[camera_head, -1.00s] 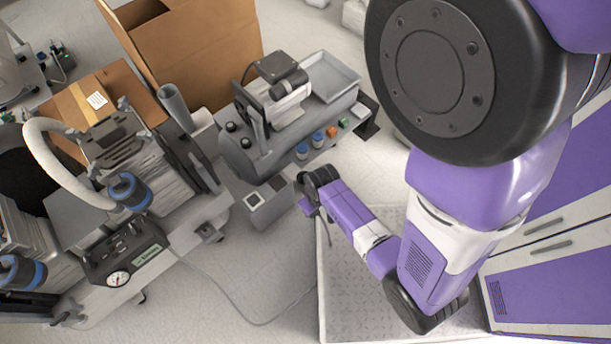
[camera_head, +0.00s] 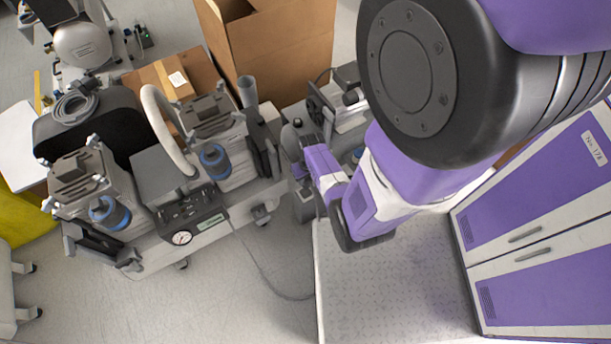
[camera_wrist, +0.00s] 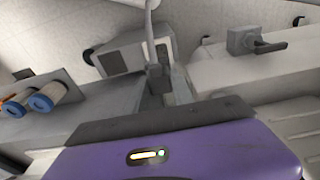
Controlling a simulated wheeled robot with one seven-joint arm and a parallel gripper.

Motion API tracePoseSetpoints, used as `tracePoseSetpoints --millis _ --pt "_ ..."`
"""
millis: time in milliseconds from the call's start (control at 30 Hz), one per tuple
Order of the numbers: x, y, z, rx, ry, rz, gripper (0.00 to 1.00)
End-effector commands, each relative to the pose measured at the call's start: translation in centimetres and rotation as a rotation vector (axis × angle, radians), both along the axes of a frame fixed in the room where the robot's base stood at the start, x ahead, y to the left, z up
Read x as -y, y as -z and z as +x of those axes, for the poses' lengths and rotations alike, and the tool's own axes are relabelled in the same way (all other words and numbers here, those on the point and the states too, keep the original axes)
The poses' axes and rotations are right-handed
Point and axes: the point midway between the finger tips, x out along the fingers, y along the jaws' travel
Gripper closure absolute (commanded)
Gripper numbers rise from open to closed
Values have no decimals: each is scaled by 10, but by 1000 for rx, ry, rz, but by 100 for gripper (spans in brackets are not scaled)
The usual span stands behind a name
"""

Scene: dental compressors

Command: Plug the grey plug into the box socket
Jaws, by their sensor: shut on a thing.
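My gripper (camera_wrist: 157,88) is seen from behind in the wrist view, its purple body across the bottom. It is shut on the grey plug (camera_wrist: 157,74), a small dark grey block with a pale cable rising from it. In the head view my gripper (camera_head: 299,150) is above the box (camera_head: 304,207), and the plug is hidden.
A compressor unit (camera_head: 178,215) with a gauge and white hose stands left. Cardboard boxes (camera_head: 270,50) are behind. A grey cable (camera_head: 262,272) lies on the floor. A pale textured platform (camera_head: 390,290) and purple cabinets (camera_head: 540,240) are right. A grey valve (camera_wrist: 250,40) is right of the plug.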

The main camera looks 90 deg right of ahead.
Motion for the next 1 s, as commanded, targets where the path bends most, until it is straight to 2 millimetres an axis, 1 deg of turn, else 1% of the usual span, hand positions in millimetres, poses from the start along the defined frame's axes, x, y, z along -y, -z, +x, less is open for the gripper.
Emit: tracePoseSetpoints --millis 267,800,1000 --pt "0 16 0 0 -1 0 100" --pt "0 63 1 0 -2 0 100" --pt "0 71 1 0 -2 -1 100"
